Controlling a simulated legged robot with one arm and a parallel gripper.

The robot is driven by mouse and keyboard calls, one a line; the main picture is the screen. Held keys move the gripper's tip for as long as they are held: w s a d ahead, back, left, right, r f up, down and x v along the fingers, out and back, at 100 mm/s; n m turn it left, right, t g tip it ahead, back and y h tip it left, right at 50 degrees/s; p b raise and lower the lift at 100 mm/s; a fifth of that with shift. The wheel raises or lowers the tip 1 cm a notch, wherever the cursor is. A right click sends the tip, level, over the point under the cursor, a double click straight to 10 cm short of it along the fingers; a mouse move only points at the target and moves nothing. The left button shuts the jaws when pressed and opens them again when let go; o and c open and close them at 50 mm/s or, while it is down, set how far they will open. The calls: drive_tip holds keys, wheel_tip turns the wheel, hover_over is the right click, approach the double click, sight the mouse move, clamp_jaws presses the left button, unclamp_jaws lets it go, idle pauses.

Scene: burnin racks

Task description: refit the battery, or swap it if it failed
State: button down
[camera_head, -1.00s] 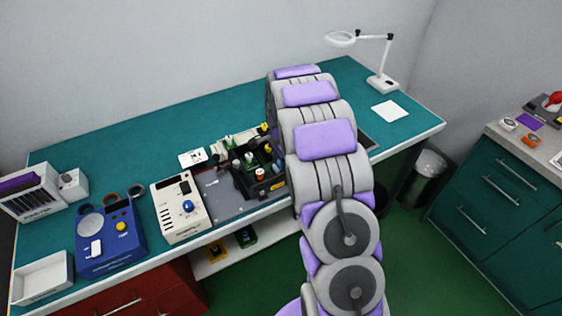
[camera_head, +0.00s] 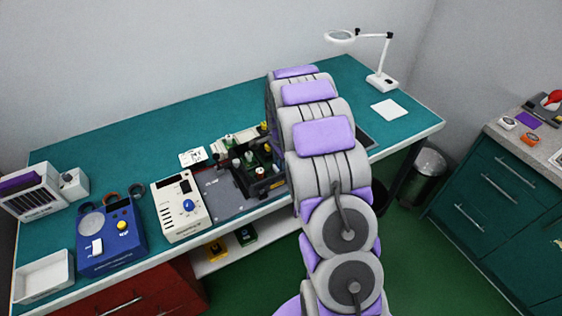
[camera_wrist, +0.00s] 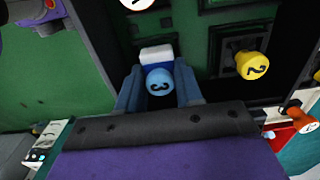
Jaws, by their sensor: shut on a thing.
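In the wrist view my gripper (camera_wrist: 159,88) is shut on a blue round knob marked 3 (camera_wrist: 159,81), with a whitish block (camera_wrist: 157,54) against its far side. A yellow knob marked 2 (camera_wrist: 252,66) stands to the right, apart from the jaws. Green circuit board (camera_wrist: 216,40) lies behind them. In the head view the open black unit (camera_head: 240,189) with its boards sits on a grey mat, partly behind my arm, and my gripper is hidden there. I cannot pick out the battery for sure.
A cream box with a blue knob (camera_head: 180,216), a blue device (camera_head: 109,246) and a white tray (camera_head: 42,277) stand on the left of the teal bench. A magnifier lamp (camera_head: 382,80) stands at the back right. Yellow and green items lie on the shelf below.

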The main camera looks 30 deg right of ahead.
idle(0.4)
drive_tip(key=c, duration=0.7)
unclamp_jaws()
drive_tip(key=shift+f, duration=0.1)
drive_tip(key=shift+o, duration=0.2)
drive_tip(key=shift+r+p, duration=1.1)
drive_tip(key=shift+r, duration=1.45)
drive_tip(key=shift+r, duration=0.1)
drive_tip(key=shift+r+p, duration=0.9)
drive_tip(key=shift+r, duration=1)
